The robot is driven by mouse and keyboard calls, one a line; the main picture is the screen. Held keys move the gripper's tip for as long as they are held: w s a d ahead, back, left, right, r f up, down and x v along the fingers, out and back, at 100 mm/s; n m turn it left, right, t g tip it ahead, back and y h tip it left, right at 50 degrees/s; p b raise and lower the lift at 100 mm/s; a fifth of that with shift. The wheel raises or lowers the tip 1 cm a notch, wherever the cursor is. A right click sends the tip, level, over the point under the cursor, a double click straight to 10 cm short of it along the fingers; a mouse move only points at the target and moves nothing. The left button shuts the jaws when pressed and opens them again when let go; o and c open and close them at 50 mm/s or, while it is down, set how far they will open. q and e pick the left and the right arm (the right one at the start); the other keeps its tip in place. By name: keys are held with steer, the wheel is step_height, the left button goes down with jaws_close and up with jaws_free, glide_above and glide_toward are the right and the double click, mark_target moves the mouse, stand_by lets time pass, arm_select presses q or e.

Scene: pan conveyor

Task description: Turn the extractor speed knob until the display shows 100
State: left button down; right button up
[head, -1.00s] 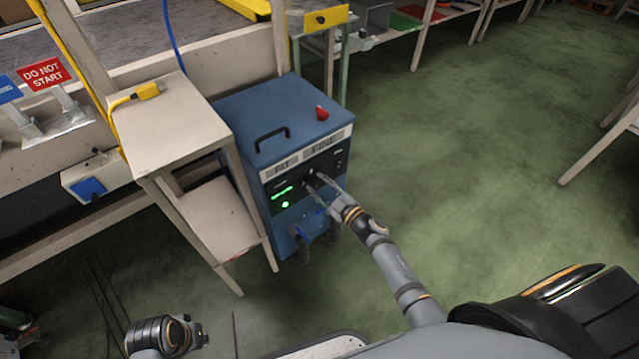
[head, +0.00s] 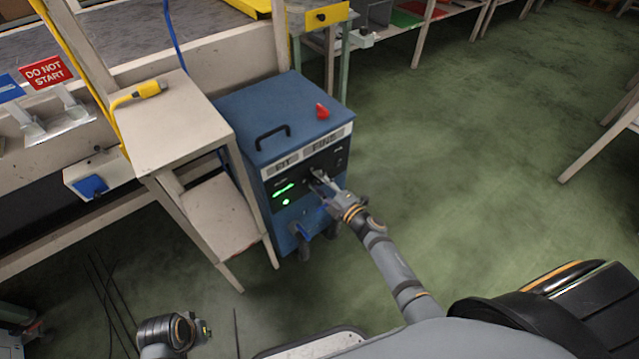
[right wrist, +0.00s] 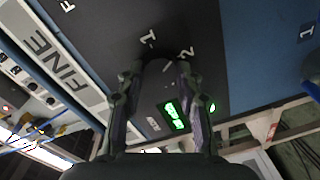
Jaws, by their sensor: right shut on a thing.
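The extractor is a blue cabinet (head: 270,112) with a black front panel, left of centre in the head view. Its green display (head: 284,190) is lit; it also shows in the right wrist view (right wrist: 174,115), slanted and partly beside a finger, and I cannot read its digits surely. My right gripper (head: 318,180) is at the panel, just right of the display. In the right wrist view my right gripper (right wrist: 159,68) has its fingers closed around the dark speed knob (right wrist: 160,66), which is mostly hidden. My left gripper (head: 204,331) is low at the left, away from the cabinet; its jaws are unclear.
A red knob-like part (head: 322,111) sits on the cabinet top beside a black handle (head: 272,137). A beige stand (head: 175,130) with a yellow connector (head: 150,89) stands close at left. The green floor (head: 480,150) at right is clear.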

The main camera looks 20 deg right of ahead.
stand_by(0.4)
steer(key=o, duration=1.2)
steer(key=shift+s, duration=0.15)
steer(key=v, duration=1.1)
steer(key=shift+s+d, duration=0.2)
steer(key=shift+s, duration=0.15)
